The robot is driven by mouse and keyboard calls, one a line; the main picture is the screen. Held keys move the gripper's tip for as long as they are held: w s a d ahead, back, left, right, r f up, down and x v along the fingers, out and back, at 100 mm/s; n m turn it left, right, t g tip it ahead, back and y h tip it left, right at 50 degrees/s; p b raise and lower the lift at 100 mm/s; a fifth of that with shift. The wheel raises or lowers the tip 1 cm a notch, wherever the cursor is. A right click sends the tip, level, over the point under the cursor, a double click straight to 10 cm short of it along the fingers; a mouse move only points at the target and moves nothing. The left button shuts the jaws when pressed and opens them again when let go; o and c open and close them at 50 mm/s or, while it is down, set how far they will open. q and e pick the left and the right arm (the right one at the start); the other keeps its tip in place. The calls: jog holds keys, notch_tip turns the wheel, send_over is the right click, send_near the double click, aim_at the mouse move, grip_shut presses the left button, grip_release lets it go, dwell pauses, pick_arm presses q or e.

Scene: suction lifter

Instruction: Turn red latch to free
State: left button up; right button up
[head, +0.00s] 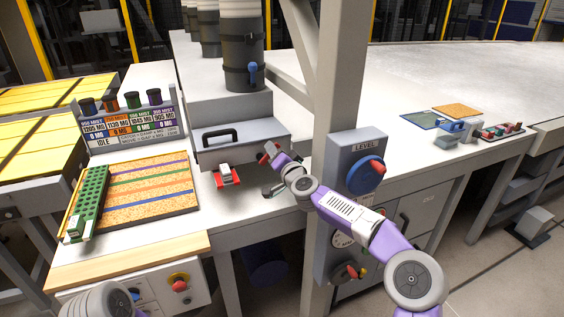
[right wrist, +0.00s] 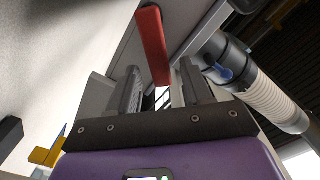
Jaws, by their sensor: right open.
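The red latch (head: 267,150) is a small red bar at the right end of the grey box's front. In the right wrist view the red bar (right wrist: 152,45) rises beyond and partly between my fingers. My right gripper (head: 272,158) is right at the latch, and its fingers (right wrist: 160,82) are open, one on each side of the bar's near end. I cannot tell whether either finger touches it. The grey box (head: 225,150) has a black handle (head: 220,136). My left gripper is out of view; only part of my left arm shows at the bottom left.
A red piece with a white top (head: 226,176) sits below the box front. A striped cork board (head: 150,187) lies at left.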

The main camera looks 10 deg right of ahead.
jog(key=shift+b+v, duration=0.45)
jog(key=shift+v, duration=2.15)
